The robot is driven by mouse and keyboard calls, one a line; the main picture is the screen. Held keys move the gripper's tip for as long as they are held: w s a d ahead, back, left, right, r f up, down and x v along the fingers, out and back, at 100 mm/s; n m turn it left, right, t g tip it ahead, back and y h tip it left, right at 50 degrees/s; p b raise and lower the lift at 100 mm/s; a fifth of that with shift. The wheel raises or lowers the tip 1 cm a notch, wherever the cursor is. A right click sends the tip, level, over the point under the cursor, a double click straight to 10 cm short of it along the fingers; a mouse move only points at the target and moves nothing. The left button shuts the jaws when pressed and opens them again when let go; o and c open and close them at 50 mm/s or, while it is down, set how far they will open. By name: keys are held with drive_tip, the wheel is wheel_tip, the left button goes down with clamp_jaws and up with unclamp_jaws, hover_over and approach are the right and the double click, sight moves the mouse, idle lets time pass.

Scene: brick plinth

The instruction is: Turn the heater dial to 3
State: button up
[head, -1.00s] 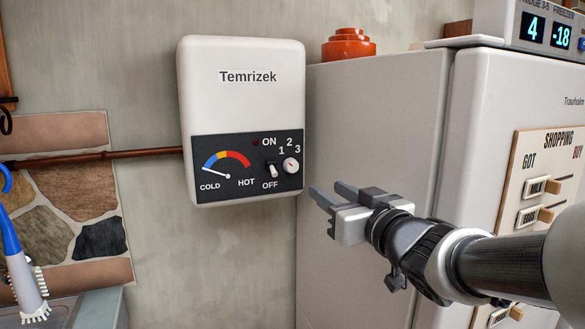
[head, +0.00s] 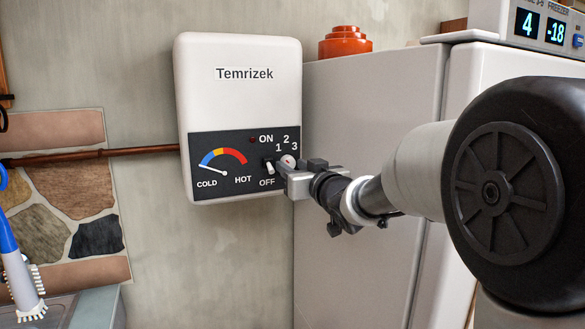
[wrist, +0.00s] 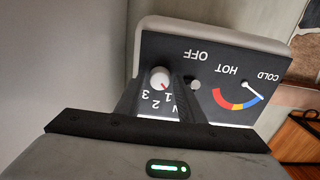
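The heater (head: 238,90) is a white wall box with a dark control panel. Its dial (head: 289,160) is a small white knob with a red mark, with 1, 2 and 3 printed around it. In the wrist view, upside down, the dial (wrist: 158,76) has its red mark towards the 1. My gripper (head: 284,170) is at the panel in the head view and partly covers the dial's lower edge. In the wrist view my gripper (wrist: 159,84) is open, one finger on each side of the dial. I cannot tell whether either finger touches it.
A white toggle switch (head: 268,167) sits just left of the dial, down towards OFF, close to one finger. The gauge (head: 223,160) needle points to COLD. A fridge (head: 370,130) stands close to the heater's right. A copper pipe (head: 110,153) runs along the wall at left.

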drive_tip(key=shift+w+a, duration=0.1)
drive_tip(key=shift+w, duration=0.05)
drive_tip(key=shift+c, duration=0.4)
drive_tip(key=c, duration=0.7)
